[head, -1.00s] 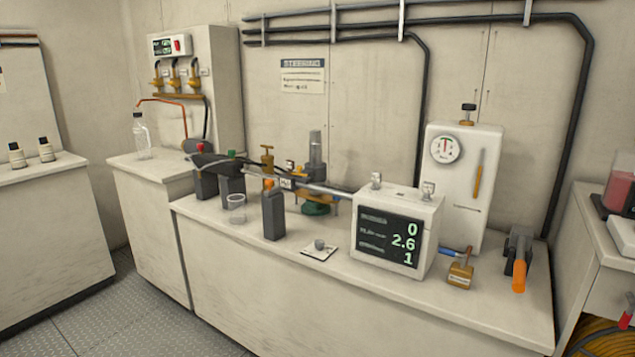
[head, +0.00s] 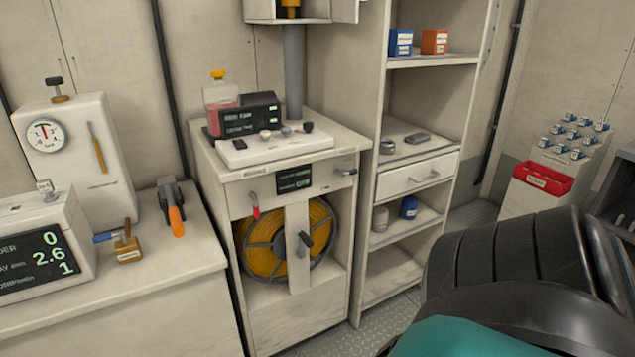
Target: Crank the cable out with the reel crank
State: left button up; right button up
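In the head view, a yellow-orange cable (head: 262,256) is wound on a dark-spoked reel inside the open front of a white cabinet (head: 262,329). A red-tipped lever (head: 255,211) sits at the upper left of the opening. Neither gripper is in view.
A display (head: 294,180) is set in the cabinet front. The left counter (head: 172,287) holds an orange-handled tool (head: 175,219). Open shelves (head: 393,278) stand right of the cabinet. A large black ribbed object with teal below fills the lower right. Some floor (head: 338,334) shows between.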

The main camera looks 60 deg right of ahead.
aim_at(304, 239)
jog(key=z, duration=1.75)
